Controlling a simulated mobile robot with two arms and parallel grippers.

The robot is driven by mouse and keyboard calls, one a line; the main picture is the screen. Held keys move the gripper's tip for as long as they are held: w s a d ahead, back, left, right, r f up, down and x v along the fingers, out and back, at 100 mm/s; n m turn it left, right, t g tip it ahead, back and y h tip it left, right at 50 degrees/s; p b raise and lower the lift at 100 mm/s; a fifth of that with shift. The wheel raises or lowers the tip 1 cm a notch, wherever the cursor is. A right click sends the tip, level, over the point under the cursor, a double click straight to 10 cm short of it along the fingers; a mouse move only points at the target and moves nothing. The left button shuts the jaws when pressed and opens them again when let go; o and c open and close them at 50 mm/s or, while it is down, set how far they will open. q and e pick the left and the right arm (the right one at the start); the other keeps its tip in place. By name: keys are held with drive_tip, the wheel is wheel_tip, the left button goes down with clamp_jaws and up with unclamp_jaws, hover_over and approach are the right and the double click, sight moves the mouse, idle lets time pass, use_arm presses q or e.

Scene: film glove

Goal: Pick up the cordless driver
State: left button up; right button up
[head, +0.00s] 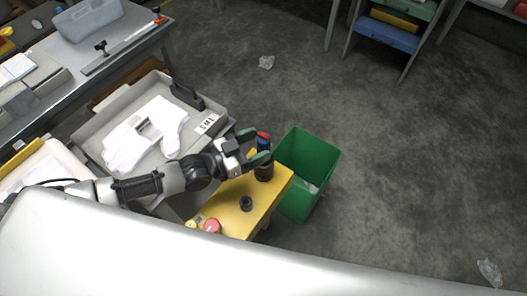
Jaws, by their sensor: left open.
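An upright item with a red top and blue body (263,141) stands at the far end of a yellow bench (226,206), above a dark round base (264,173). It may be the cordless driver, but it is too small and too covered to be sure. My left gripper (260,145) reaches in from the left with its green-tipped fingers open. The fingers appear on either side of the blue body; I cannot tell whether they touch it. My right gripper is not in view.
A green bin (307,165) stands just right of the bench. A small dark ring-like part (246,204) and a red-topped round item (212,226) are on the bench. A grey tray with white gloves (150,133) lies left.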

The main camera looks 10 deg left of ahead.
sight(270, 139)
use_arm(q)
drive_tip(key=x, duration=0.4)
drive_tip(key=shift+d, duration=0.15)
drive_tip(key=shift+r, duration=0.1)
drive_tip(key=c, duration=1)
